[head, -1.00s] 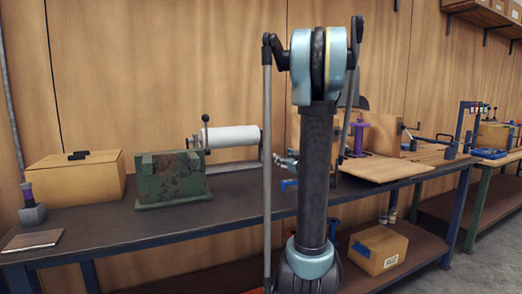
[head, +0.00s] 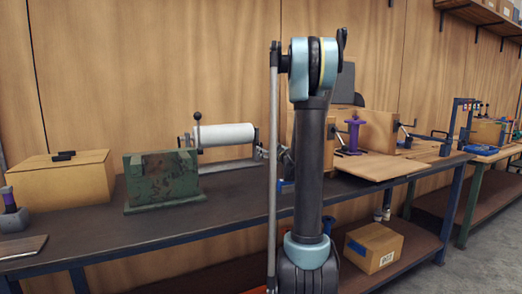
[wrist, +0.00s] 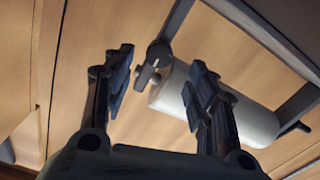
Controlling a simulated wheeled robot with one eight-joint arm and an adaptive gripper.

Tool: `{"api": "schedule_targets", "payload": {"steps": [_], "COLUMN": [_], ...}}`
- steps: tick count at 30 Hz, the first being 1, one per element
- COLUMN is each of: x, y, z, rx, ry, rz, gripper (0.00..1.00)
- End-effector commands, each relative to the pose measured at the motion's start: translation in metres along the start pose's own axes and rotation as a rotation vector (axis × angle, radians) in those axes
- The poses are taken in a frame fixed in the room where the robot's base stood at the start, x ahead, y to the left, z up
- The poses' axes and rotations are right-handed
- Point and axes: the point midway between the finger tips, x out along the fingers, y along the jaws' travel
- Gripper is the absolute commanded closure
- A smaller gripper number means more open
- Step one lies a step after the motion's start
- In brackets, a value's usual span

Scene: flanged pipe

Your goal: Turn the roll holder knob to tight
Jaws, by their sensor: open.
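The roll holder carries a white roll (head: 222,135) on the workbench against the back wall; the roll also shows in the wrist view (wrist: 240,112). In the wrist view a dark knob (wrist: 152,66) with a short lever is at the near end of the roll, on the holder's frame. My gripper (wrist: 162,66) is open, with the knob in view between its two fingers. No contact with the knob shows, and the distance to it is hard to judge. In the head view my arm hides most of the gripper and part of the holder's right side.
A green metal block (head: 161,180) stands in front of the roll, left of my arm. A cardboard box (head: 60,178) is at the left. Wooden boards and a purple spool (head: 353,133) are on the right. Bare bench top (head: 232,200) lies in front of the roll.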

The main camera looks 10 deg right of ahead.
Motion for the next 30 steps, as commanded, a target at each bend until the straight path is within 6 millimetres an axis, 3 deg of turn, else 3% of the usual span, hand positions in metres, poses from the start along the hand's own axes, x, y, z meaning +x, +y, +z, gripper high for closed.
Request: {"api": "schedule_targets", "payload": {"steps": [6, 12, 24, 26, 30], "x": [0.037, 0.057, 0.063, 0.063, 0.063], "y": [-0.001, 0.000, 0.000, 0.000, 0.001], "z": [0.000, 0.000, 0.000, 0.000, 0.000], "rx": [0.000, 0.000, 0.000, 0.000, 0.000], "ry": [0.000, 0.000, 0.000, 0.000, 0.000], "rz": [-0.001, -0.001, 0.001, 0.001, 0.001], "gripper": [0.48, 0.48, 0.48, 0.57, 0.89]}}
